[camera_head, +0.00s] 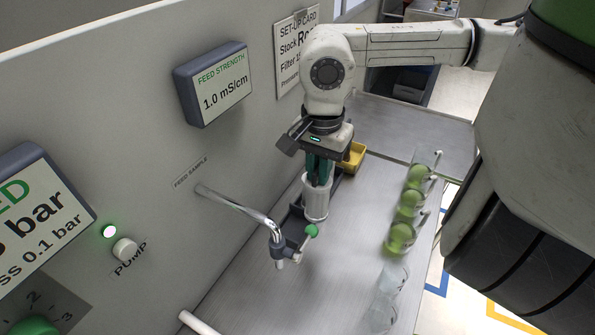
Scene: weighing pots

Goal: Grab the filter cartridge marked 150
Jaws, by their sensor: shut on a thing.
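A white cylindrical filter cartridge (316,206) is upright near the wall, behind the tap. My gripper (319,180) points down over it, with its green fingers shut on the cartridge's top. No 150 marking can be read on the cartridge in this view. A dark tray or holder (297,210) shows beside and behind the cartridge. I cannot tell whether the cartridge touches the surface below it.
Several clear vessels line the right edge, some with green contents (410,202). A yellow bin (354,157) is behind my gripper. The middle counter (340,265) is clear.

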